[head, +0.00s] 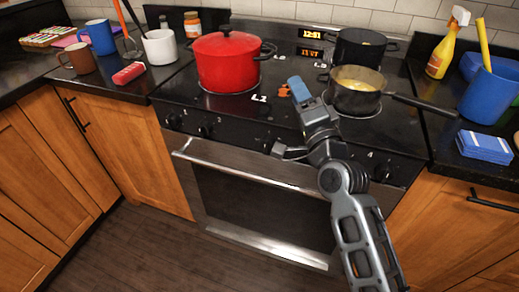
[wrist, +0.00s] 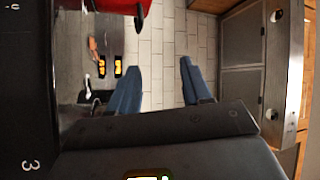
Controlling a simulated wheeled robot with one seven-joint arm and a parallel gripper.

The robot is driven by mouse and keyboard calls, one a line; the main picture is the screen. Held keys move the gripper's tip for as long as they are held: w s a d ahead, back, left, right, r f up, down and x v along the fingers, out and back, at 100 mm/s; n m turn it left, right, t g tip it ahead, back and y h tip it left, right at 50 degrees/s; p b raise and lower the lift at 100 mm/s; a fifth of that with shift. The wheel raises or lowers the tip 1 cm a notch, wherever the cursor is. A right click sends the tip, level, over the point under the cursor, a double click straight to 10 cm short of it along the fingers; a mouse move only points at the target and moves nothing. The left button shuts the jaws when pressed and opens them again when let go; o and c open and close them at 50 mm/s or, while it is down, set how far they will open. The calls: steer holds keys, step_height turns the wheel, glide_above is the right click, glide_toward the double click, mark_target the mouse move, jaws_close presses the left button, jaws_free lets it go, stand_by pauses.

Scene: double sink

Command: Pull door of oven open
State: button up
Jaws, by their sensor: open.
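The oven door (head: 255,212) is shut below the cooktop, with a dark window in a steel frame. Its horizontal steel handle (head: 225,171) runs along the top of the door. My arm covers the right part of the door and the right end of the handle. My gripper (head: 300,92) is above and right of the handle in the head view, over the cooktop's front area, apart from the handle. In the wrist view my gripper (wrist: 158,67) has its two blue fingers wide apart with nothing between them. The wrist view faces the tiled wall; the handle cannot be made out there.
A red pot (head: 225,62) stands on the cooktop left of my gripper. A dark saucepan (head: 354,98) is close on the right, its handle (head: 424,104) reaching right. A black pot (head: 359,49) stands behind. The floor (head: 120,250) before the oven's left side is clear.

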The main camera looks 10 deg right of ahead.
steer(key=s+a+f+n+b, duration=0.1)
steer(key=s+f+n+b, duration=0.15)
steer(key=s+f, duration=0.95)
steer(key=m+g+h+b, duration=0.1)
steer(key=m+h+b, duration=0.45)
steer(key=m, duration=0.35)
glide_toward(259, 178)
steer(key=f+x, duration=0.1)
steer(key=x, duration=0.2)
steer(key=shift+n+y, duration=0.25)
steer(key=shift+y, duration=0.2)
steer(key=shift+d+b+x, duration=0.1)
steer(key=shift+b+x, duration=0.5)
steer(key=shift+x, duration=1.3)
steer(key=shift+d+b+x, duration=0.15)
steer(key=shift+b+x, duration=0.4)
steer(key=shift+x, duration=1.35)
jaws_close()
